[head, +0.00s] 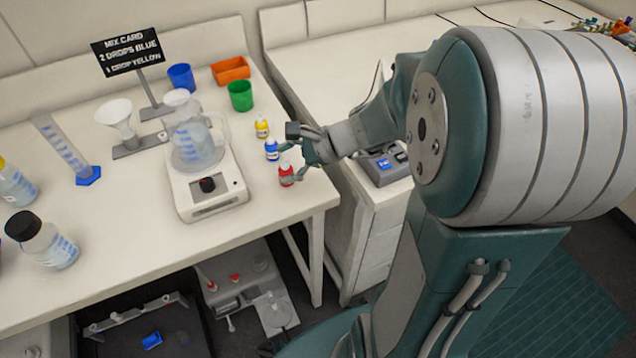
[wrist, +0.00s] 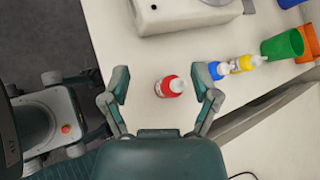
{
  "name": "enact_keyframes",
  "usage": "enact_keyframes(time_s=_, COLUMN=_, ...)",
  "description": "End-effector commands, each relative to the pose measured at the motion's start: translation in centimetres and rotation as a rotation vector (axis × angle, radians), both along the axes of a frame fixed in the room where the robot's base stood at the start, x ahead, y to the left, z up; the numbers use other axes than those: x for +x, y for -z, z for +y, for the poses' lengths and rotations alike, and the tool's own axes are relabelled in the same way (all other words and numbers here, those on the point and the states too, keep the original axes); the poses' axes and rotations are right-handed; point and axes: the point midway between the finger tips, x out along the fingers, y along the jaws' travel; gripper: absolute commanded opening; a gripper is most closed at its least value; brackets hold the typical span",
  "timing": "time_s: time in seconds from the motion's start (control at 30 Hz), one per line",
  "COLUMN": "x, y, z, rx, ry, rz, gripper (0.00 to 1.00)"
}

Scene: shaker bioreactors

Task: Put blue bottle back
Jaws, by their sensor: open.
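The blue bottle (head: 271,150) is a small dropper bottle with a pale cap. It stands on the white bench between the yellow bottle (head: 262,125) and the red bottle (head: 286,174). My gripper (head: 297,160) is open and empty at the right of this row. In the wrist view the blue bottle (wrist: 217,71) is just beyond my right finger, partly hidden by it. The red bottle (wrist: 168,87) shows in the gap between my fingers; I cannot tell its distance from them.
A stirrer plate (head: 208,190) with a beaker stands left of the bottles. A green cup (head: 240,96), blue cup (head: 181,77) and orange bin (head: 230,70) are behind. The bench's right edge and a gap before the neighbouring counter are close to the bottles.

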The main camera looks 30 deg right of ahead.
Motion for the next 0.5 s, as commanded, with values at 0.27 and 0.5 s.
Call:
enact_keyframes(time_s=0.27, x=-5.3, y=-2.4, z=2.9, rx=-0.356, ry=-0.389, rz=-0.169, gripper=0.79)
enact_keyframes(time_s=0.5, x=-9.2, y=-4.0, z=3.3, rx=-0.67, ry=-0.699, rz=-0.321, gripper=0.79)
